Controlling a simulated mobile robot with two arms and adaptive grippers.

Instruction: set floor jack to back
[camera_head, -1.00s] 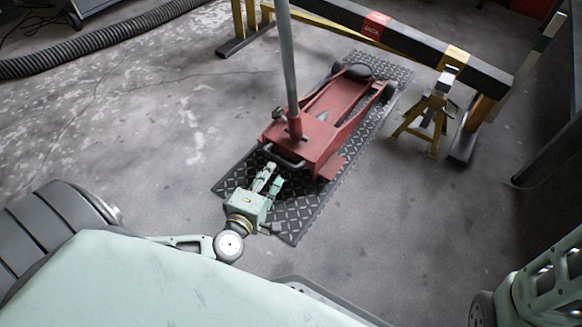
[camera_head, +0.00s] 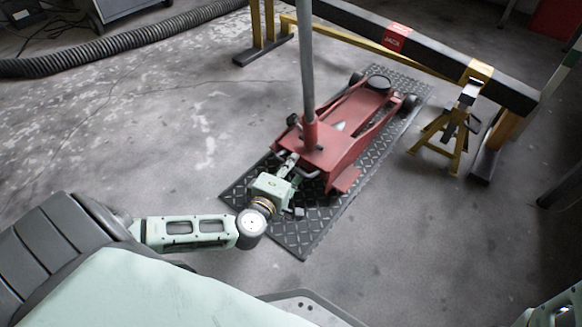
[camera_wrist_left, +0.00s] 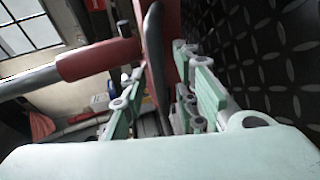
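A red floor jack (camera_head: 338,152) stands on a dark diamond-plate mat (camera_head: 297,238) in the head view, its long grey handle pole (camera_head: 306,70) rising steeply. My left gripper (camera_head: 296,172) is at the jack's near end, by its dark carrying bar. In the left wrist view, the open gripper (camera_wrist_left: 160,95) has one finger on each side of that dark curved bar (camera_wrist_left: 153,60). The fingers look apart, not closed on it. The pole's red socket (camera_wrist_left: 98,60) shows at left there. My right gripper is out of view.
A yellow jack stand (camera_head: 446,135) is right of the mat. A yellow-and-black barrier beam (camera_head: 430,52) runs behind the jack. A ribbed hose (camera_head: 110,45) lies at the upper left. The floor left of the mat is clear.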

